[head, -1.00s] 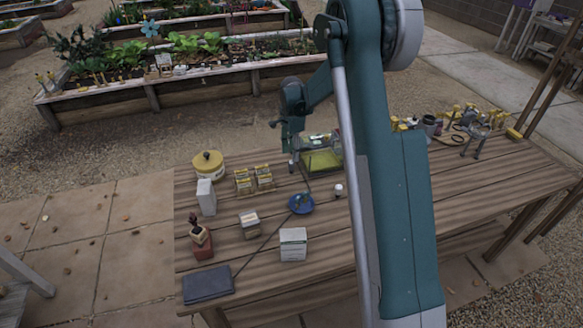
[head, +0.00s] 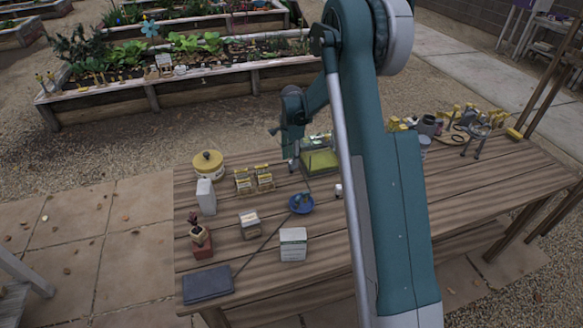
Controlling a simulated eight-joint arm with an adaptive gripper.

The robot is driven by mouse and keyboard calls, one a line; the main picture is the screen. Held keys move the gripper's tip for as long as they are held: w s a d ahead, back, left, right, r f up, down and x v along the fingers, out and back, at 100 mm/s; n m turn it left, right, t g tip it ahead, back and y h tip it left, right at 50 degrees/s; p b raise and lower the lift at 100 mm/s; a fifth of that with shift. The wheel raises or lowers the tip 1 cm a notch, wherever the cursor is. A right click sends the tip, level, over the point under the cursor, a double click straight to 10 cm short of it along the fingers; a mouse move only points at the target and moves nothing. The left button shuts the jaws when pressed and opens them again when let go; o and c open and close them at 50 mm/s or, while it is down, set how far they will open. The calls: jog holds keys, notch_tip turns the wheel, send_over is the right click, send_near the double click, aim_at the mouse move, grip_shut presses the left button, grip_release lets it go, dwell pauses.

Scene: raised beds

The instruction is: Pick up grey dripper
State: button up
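Several grey items stand among yellow ones on the right part of the wooden table (head: 330,245). One is a dark grey cup-like item (head: 429,126), close to the right edge of my arm. Another is a grey piece with leg-like parts (head: 476,138), farther right. I cannot tell which of these is the grey dripper. My gripper (head: 292,166) points down over the back edge of the table, left of the green-yellow tray (head: 321,161). It is too small to tell whether its fingers are open. My arm hides part of the table between.
A yellow-lidded tin (head: 208,165), a white box (head: 206,197), seed packets (head: 254,180), a blue dish (head: 301,203), a white-green box (head: 293,244), a potted plant (head: 200,240) and a dark notebook (head: 208,284) stand on the left half. Planted raised beds (head: 170,85) lie behind.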

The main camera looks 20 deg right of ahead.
jog(key=shift+f, duration=2.1)
jog(key=shift+c, duration=0.5)
jog(key=c, duration=0.8)
